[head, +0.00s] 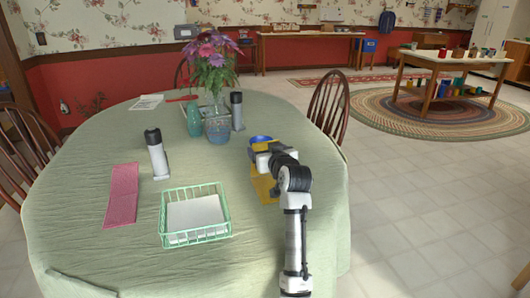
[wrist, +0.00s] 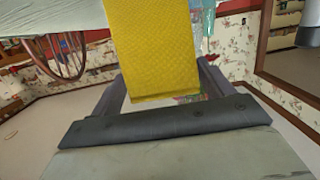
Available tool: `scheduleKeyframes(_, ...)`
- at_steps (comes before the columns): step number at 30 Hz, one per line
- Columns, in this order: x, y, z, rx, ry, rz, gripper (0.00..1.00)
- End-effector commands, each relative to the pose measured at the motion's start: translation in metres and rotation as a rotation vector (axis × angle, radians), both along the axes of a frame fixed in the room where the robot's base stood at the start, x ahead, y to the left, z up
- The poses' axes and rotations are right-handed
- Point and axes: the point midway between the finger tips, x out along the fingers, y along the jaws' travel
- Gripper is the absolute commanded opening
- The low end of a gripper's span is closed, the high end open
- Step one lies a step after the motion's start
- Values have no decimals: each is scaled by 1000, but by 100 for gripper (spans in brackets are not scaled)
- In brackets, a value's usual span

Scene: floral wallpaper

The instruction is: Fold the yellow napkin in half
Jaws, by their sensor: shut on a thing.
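The yellow napkin (head: 264,187) is at the right side of the round table, partly hidden behind my arm. A yellow part also shows just beyond my gripper (head: 263,158). In the wrist view the napkin (wrist: 153,45) reaches between the fingers of my gripper (wrist: 160,88), which is shut on it. I cannot tell how much of the napkin is lifted or folded.
A blue bowl (head: 260,140) stands just beyond my gripper. A green wire basket (head: 228,222) with white contents is to the left. A pink napkin (head: 122,195), two shakers (head: 157,155) (head: 237,112) and a flower vase (head: 218,130) stand farther left and back.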

Motion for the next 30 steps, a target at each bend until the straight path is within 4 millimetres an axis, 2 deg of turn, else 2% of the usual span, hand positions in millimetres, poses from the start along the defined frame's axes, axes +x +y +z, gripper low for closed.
scheduleKeyframes(1, -3, 0, -13, 11, -22, 1, 70)
scheduleKeyframes(4, -8, -1, -16, 25, -79, 1, 70)
scheduleKeyframes(15, -19, -4, -21, 23, -80, 2, 70)
scheduleKeyframes(29, -20, -5, -20, 23, -83, 2, 70)
scheduleKeyframes(30, -20, -5, -19, 23, -83, 1, 80)
